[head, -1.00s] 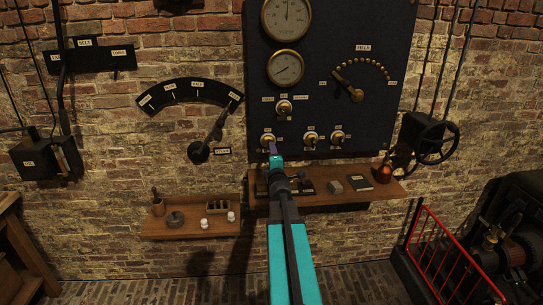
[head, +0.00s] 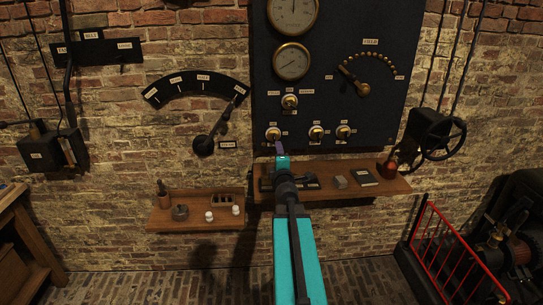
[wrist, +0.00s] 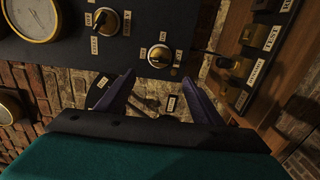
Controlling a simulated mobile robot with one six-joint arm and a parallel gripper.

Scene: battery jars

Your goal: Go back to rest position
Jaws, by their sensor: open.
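My gripper (head: 281,149) is at the end of my teal arm, in front of the lower left part of the dark control panel (head: 330,100). In the wrist view my gripper (wrist: 158,88) shows two dark purple fingers spread apart with nothing between them. A round knob (wrist: 160,55) on the panel lies just beyond the fingertips, apart from them. The same knob shows in the head view (head: 273,134), just up and left of my gripper.
A wooden shelf (head: 340,193) below the panel holds a book and a copper-coloured flask (head: 390,166). A lower shelf (head: 195,222) at left carries small jars. A red railing (head: 440,250) stands at right, a wooden bench (head: 25,240) at left. Floor between is clear.

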